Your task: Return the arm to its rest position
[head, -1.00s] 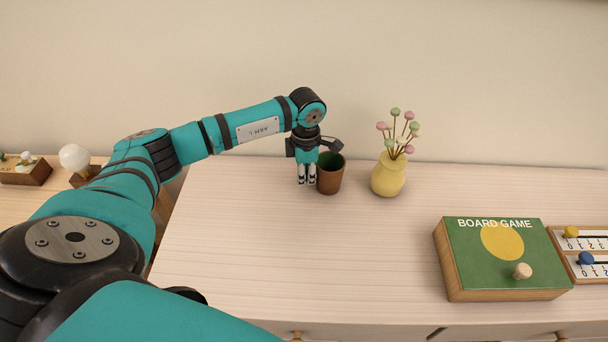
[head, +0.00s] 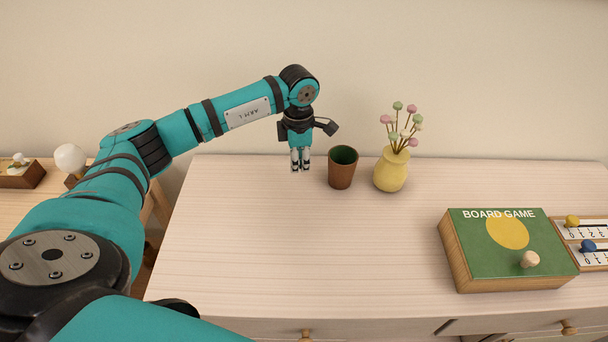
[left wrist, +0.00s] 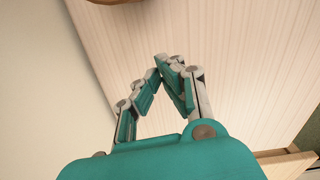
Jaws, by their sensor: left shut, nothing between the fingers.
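My left arm (head: 235,115) reaches in from the left over the pale wooden dresser. My left gripper (head: 300,168) points down above the dresser top, left of the brown cup and apart from it. Its fingertips are together with nothing between them, as the left wrist view (left wrist: 165,62) also shows. My right gripper is not in view.
The brown cup (head: 342,168) with a green inside stands beside a yellow vase (head: 391,170) of pastel ball flowers. A green board game box (head: 490,255) with a wooden peg and a counter rack (head: 597,256) lie at right. The dresser's middle (head: 300,250) is clear.

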